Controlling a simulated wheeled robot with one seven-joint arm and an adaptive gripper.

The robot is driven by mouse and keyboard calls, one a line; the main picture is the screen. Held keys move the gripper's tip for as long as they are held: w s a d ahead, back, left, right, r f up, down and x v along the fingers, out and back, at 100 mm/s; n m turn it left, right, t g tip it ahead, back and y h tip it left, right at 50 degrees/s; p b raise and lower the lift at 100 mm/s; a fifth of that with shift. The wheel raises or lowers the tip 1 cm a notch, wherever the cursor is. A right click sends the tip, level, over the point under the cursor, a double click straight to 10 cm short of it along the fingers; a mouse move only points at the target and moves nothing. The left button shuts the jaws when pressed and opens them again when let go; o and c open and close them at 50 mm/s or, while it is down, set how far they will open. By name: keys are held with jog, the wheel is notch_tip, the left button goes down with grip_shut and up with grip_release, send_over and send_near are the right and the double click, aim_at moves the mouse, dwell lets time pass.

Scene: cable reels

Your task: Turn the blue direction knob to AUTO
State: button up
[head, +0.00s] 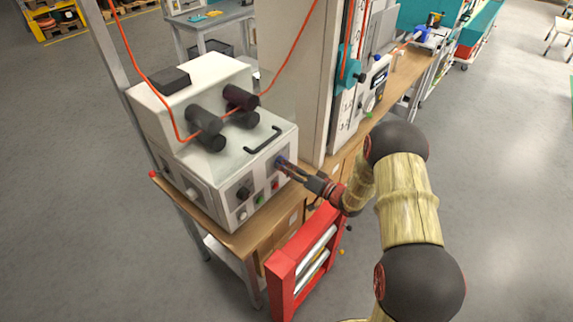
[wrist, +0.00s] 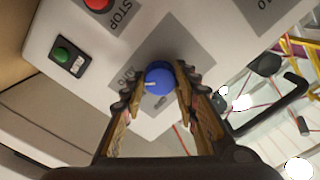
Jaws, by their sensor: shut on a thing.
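The blue direction knob (wrist: 160,80) sits on a grey label plate on the front of a white machine (head: 215,125). My gripper (wrist: 160,92) has its two fingers on either side of the knob, shut on it. A white pointer mark shows on the knob, towards its left side in the wrist view. In the head view my gripper (head: 283,165) reaches the right part of the machine's front panel, where the fingertips mostly hide the knob.
A green button (wrist: 62,54) and a red STOP button (wrist: 97,4) lie near the knob on the same panel. A black handle (head: 263,140) is on the machine's top. An orange cable (head: 160,100) runs through its rollers. A red rack (head: 300,262) stands below the bench edge.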

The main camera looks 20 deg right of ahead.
dwell(0.4)
jog(key=o, duration=1.2)
jog(key=shift+c, duration=0.2)
jog(key=shift+d, duration=0.1)
jog(key=v, duration=1.2)
